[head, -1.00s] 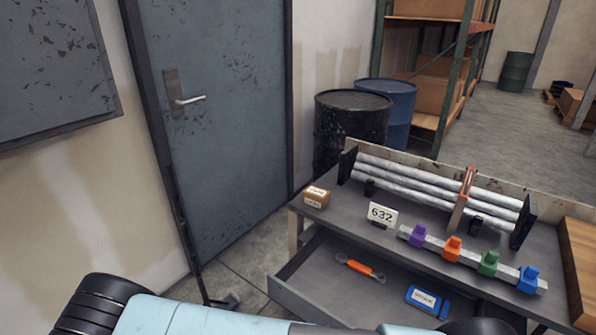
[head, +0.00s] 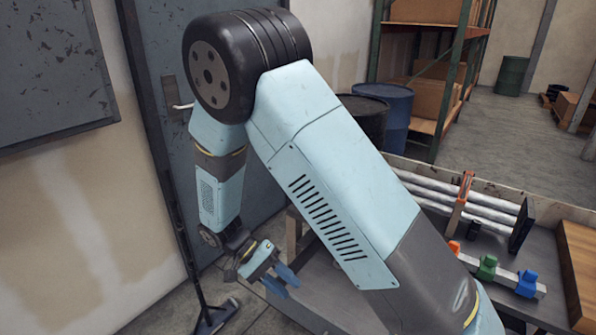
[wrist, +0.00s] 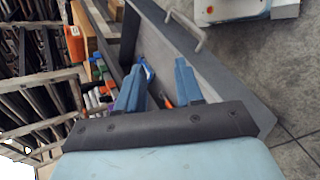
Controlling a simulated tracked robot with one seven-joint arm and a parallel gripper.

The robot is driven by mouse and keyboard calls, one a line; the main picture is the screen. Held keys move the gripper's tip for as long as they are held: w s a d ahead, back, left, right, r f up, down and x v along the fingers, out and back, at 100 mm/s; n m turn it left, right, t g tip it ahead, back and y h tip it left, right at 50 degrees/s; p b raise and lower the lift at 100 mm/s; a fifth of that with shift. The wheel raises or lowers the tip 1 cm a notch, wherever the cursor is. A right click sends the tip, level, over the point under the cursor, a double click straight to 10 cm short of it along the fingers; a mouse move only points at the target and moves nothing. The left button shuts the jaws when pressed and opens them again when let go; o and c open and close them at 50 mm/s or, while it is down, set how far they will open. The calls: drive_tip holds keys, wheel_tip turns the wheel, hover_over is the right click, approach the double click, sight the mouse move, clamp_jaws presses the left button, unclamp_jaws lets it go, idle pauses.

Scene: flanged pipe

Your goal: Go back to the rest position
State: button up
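My gripper (head: 282,281) hangs at the end of my raised and bent arm, left of the workbench and above the floor. Its two blue fingers stand apart in the wrist view (wrist: 158,80), with nothing held between them. Beyond the fingers, the wrist view shows the open drawer (wrist: 218,72) with its handle. Orange and blue items show in the drawer behind the fingers, partly hidden. My arm hides much of the bench in the head view, including the number sign's place.
The workbench carries a rack of pale pipes (head: 490,213), a green clamp-like block (head: 487,267) and a blue one (head: 527,284). A grey door (head: 150,60) stands behind my arm. A blue drum (head: 388,115) and a shelf (head: 440,95) stand behind the bench.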

drive_tip(key=w+d+r+t+y, duration=0.15)
drive_tip(key=d+r+y, duration=0.25)
drive_tip(key=d+r, duration=0.45)
drive_tip(key=w+d+r+t+y, duration=0.15)
drive_tip(key=d+r+y, duration=0.35)
drive_tip(key=r, duration=0.7)
drive_tip(key=s+d+r+t+y, duration=0.1)
drive_tip(key=s+d+r+t, duration=0.6)
drive_tip(key=s+d+r, duration=0.3)
drive_tip(key=d+r, duration=0.2)
drive_tip(key=d, duration=0.1)
drive_tip(key=shift+d+r, duration=0.15)
drive_tip(key=shift+r, duration=0.05)
